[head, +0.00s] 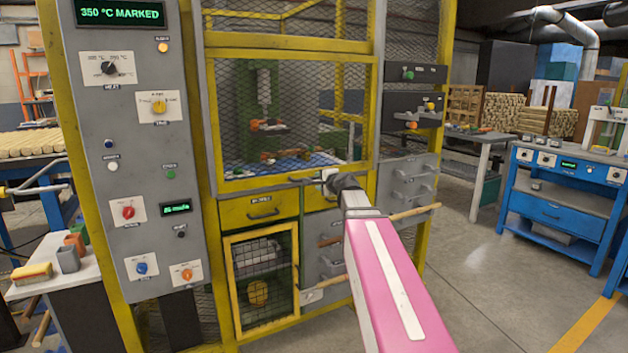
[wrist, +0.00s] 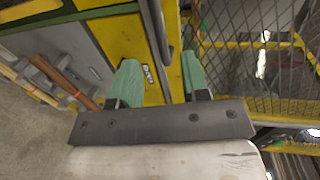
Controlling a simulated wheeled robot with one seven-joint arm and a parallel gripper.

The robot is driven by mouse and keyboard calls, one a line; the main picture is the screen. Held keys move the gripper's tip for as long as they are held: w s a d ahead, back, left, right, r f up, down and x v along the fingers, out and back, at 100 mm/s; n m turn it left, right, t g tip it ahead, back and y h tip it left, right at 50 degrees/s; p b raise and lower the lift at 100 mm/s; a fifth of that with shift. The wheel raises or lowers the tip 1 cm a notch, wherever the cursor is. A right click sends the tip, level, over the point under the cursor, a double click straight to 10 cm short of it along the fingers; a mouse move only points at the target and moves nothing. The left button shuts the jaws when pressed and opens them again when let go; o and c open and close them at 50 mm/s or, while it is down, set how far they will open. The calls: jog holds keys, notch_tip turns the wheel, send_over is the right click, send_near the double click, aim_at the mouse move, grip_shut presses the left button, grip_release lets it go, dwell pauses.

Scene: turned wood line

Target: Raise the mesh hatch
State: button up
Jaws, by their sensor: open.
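The mesh hatch (head: 229,110) is a yellow-framed wire-mesh panel in the middle of the machine front. It looks down, with its lower rail just above the drawers. A dark bar handle (head: 300,180) sits at its lower edge. My gripper (head: 326,178) is at this edge, partly hidden by my wrist. In the wrist view my green fingertips (wrist: 160,82) are open and apart. A dark bar (wrist: 154,30) runs between and beyond them; I cannot tell whether they touch it. The hatch mesh (wrist: 250,65) shows at the right there.
Below the hatch are a yellow drawer (head: 262,211) and a small mesh door (head: 265,277). A grey control panel (head: 134,160) stands left, and grey drawers (head: 408,182) stand right. A blue bench (head: 562,205) is farther right, with open floor (head: 490,280) in front.

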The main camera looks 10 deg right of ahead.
jog(key=x, duration=0.9)
jog(key=shift+w+a+f, duration=0.1)
jog(key=shift+w+a, duration=0.1)
jog(key=shift+w, duration=0.05)
grip_shut()
